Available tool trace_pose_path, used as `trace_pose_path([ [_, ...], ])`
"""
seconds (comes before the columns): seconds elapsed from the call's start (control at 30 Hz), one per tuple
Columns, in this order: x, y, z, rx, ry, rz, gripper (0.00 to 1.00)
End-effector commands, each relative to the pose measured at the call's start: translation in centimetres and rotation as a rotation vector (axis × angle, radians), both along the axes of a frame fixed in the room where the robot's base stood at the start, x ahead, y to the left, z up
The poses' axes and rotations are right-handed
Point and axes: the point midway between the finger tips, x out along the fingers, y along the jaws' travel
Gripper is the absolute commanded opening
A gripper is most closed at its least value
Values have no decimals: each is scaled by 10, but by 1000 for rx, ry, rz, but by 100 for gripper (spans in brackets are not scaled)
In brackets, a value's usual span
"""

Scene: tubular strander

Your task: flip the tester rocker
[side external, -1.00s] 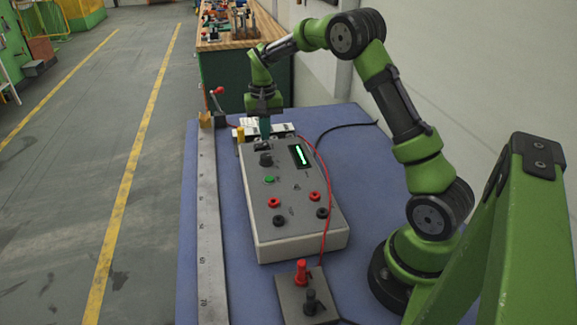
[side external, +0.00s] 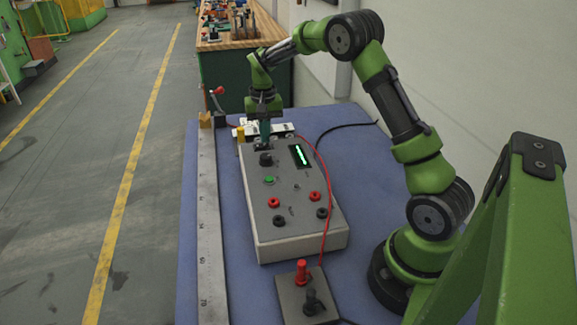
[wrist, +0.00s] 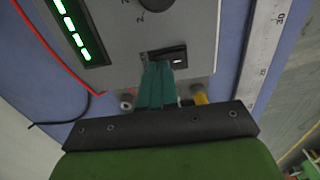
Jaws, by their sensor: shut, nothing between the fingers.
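The tester (side external: 290,215) is a grey box on the blue table, with a lit green display (side external: 300,156), a black knob (side external: 266,159), a green button and several red and black sockets. Its black rocker (wrist: 178,57) shows in the wrist view near the box's far end, with a small white mark on its right part. My gripper (wrist: 160,70) has its teal fingers closed together, with their tips at the left part of the rocker. They seem to touch it, and they hide that part. In the side view my gripper (side external: 265,146) points down at the tester's far end.
A long metal ruler (side external: 210,220) lies left of the tester. A red lead (side external: 329,200) runs along its right side to a small block (side external: 305,297) with red and black posts in front. A yellow plug (wrist: 200,99) stands beside the fingers.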

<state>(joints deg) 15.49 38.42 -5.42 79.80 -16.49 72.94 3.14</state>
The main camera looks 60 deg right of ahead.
Motion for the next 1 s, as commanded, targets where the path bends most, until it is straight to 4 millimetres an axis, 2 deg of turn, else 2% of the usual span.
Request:
trace_pose_path([
  [0.63,0,0,-8,1,1,0,0],
  [1.0,0,0,19,0,-1,-1,0],
])
